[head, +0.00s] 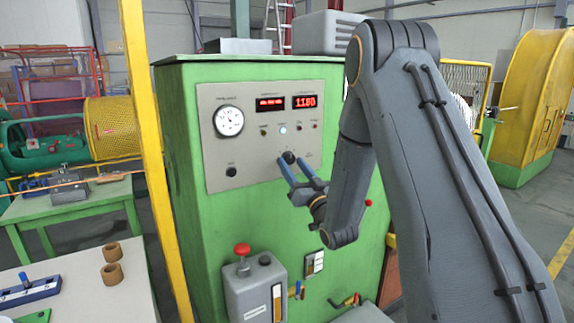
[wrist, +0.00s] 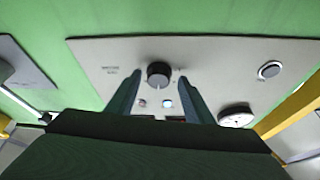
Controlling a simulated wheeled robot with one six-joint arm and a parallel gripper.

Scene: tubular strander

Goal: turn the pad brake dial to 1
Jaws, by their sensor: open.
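A round black dial (head: 289,157) sits at the lower middle of the grey control panel on the green cabinet. In the wrist view the dial (wrist: 159,74) shows a small pale mark on its lower edge; its labels are too blurred to read, so I cannot confirm it is the pad brake dial. My gripper (head: 290,162) is open, with its blue fingers reaching toward the panel. In the wrist view the fingertips (wrist: 160,78) stand to either side of the dial, with a visible gap on each side. Whether they reach its depth is unclear.
Another knob (head: 231,171) is at the panel's lower left, below a round gauge (head: 229,121). Red displays (head: 304,101) and small lamps are above the dial. A grey box with a red button (head: 242,249) is below. A yellow post (head: 150,140) stands at the left.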

